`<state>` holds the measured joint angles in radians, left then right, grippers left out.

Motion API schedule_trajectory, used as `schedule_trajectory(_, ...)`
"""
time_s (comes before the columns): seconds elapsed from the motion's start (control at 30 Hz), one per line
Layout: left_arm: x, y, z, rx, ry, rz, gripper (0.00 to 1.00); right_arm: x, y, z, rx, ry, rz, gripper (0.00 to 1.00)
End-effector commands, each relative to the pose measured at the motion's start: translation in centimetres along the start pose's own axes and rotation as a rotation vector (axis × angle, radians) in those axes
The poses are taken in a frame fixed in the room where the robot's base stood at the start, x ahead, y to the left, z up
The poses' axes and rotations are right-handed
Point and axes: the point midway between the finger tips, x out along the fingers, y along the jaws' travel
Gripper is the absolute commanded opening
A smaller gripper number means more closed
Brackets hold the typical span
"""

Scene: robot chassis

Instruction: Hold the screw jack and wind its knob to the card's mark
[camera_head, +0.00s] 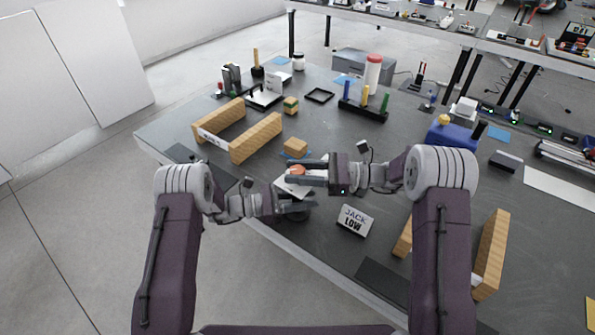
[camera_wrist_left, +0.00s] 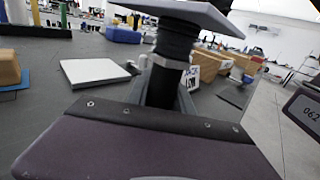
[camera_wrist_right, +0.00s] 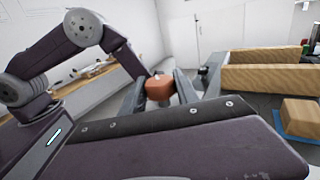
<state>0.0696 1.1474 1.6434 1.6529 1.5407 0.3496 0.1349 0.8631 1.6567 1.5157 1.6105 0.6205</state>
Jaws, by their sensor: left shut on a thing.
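The screw jack shows in the left wrist view as a black ribbed column (camera_wrist_left: 172,62) under a flat pale top plate (camera_wrist_left: 195,10). My left gripper (camera_head: 297,207) is shut on that column; the plate (camera_head: 291,188) tilts above it in the head view. The orange knob (camera_head: 297,170) lies at the fingertips of my right gripper (camera_head: 303,174). In the right wrist view the knob (camera_wrist_right: 159,87) sits between the two fingers, which look open around it; contact is unclear. The white card (camera_head: 355,219) reads "JACK LOW" and stands on the table to the right.
A black peg rack (camera_head: 362,110) stands farther back. More wooden blocks (camera_head: 490,253) stand by my right arm. The table's front edge runs close beneath the jack.

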Motion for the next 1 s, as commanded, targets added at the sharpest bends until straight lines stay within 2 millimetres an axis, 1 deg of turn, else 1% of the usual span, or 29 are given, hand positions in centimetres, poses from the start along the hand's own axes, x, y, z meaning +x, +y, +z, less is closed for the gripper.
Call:
schedule_trajectory(0.17,-0.01,0.02,0.01,0.001,0.0,0.0,0.0,0.03,-0.16,0.0,-0.003,-0.003,0.051,0.0)
schedule_trajectory(0.4,0.0,-0.02,0.02,0.001,0.0,-0.001,0.0,0.07,-0.19,-0.06,-0.003,-0.003,0.259,0.0)
schedule_trajectory(0.6,0.0,-0.04,0.01,0.001,0.0,-0.001,0.0,0.03,-0.15,-0.01,-0.002,-0.003,0.367,0.0)
schedule_trajectory(0.77,0.0,-0.05,-0.01,0.001,0.0,-0.002,0.0,0.0,-0.04,0.0,0.0,-0.001,0.399,0.0)
schedule_trajectory(1.0,0.0,-0.04,-0.02,0.0,0.001,-0.001,0.0,-0.02,-0.03,0.02,0.0,0.0,0.401,0.0)
